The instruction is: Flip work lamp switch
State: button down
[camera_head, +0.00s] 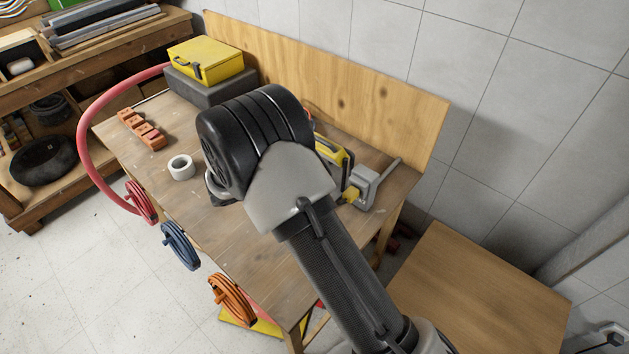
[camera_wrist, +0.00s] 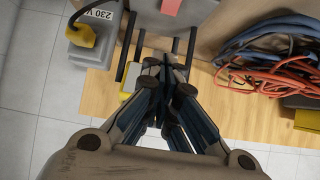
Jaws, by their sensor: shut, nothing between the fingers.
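The work lamp is probably the yellow and black object (camera_head: 335,157) on the workbench in the head view, mostly hidden behind my arm. In the wrist view, a grey-brown body with a pinkish-red block (camera_wrist: 170,7), possibly the switch, is cut off at the top edge. Dark bars (camera_wrist: 127,47) stand beside and beyond the fingertips. My gripper (camera_wrist: 167,66) is shut and empty, pointing towards these bars and the red block. Contact cannot be told. My arm hides the gripper in the head view.
A grey 230 V box with a yellow plug (camera_wrist: 80,36) is at the upper left; it also shows on the workbench (camera_head: 225,232)'s right side (camera_head: 368,188). Blue and orange coils (camera_wrist: 275,75) lie at the right of the wrist view. White tape (camera_head: 181,167) sits left of my arm.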

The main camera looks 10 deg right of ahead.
dwell(0.3)
jog(key=b+x, duration=0.1)
jog(key=x, duration=0.9)
jog(key=shift+f, duration=0.15)
notch_tip(320, 180, down, 2)
jog(key=shift+w+d+f+b, duration=0.15)
jog(key=shift+f+b, duration=0.1)
jog(key=shift+b, duration=0.2)
jog(key=shift+d+f, duration=0.1)
jog(key=shift+f, duration=0.55)
jog(key=shift+w+d+f+g+y+b, duration=0.2)
jog(key=shift+d+f+g+y+b, duration=0.15)
jog(key=shift+b, duration=0.5)
jog(key=shift+s+a+y, duration=0.1)
jog(key=shift+y, duration=0.15)
jog(key=shift+a, duration=0.1)
